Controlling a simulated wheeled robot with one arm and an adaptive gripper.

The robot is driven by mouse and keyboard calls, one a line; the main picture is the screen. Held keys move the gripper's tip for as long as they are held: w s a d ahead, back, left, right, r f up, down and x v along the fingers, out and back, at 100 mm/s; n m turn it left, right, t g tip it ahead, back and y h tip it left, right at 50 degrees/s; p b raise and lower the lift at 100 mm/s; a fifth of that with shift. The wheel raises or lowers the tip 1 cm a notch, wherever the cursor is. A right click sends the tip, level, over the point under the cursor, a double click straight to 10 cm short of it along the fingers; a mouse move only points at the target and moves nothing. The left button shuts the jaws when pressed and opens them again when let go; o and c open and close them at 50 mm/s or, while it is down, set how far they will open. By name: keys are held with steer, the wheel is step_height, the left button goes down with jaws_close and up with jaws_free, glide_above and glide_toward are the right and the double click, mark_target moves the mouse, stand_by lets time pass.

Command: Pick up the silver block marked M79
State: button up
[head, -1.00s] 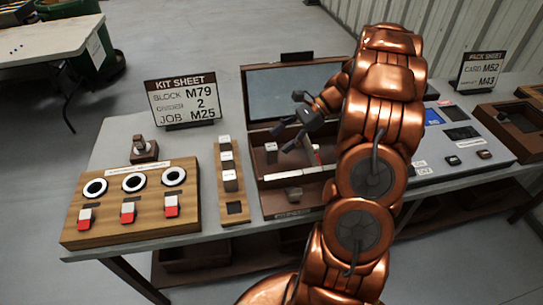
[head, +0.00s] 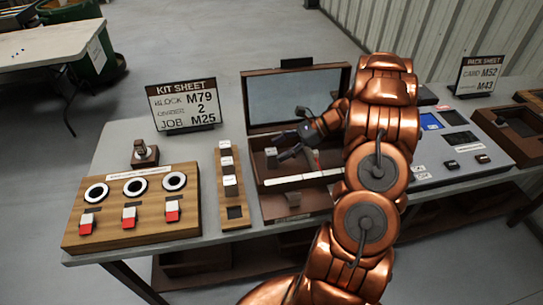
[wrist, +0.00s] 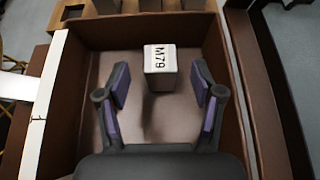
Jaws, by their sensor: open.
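The silver block marked M79 (wrist: 160,64) stands in a brown compartment in the wrist view, its label facing up. In the head view the block (head: 271,153) sits in the left part of the open brown box (head: 262,182). My gripper (wrist: 164,88) is open, with a purple-padded finger on each side of the gap. The block lies just beyond the fingertips, roughly centred between them and not gripped. In the head view my gripper (head: 281,147) reaches in from the right, close to the block.
Compartment walls (wrist: 235,100) rise on both sides of my gripper. A wooden strip with several blocks (head: 235,211) stands left of the box. A wooden panel with red-and-white switches (head: 108,235) lies farther left. The kit sheet (head: 184,103) stands behind.

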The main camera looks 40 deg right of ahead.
steer(key=shift+x, duration=1.25)
steer(key=shift+c, duration=0.2)
jaws_close()
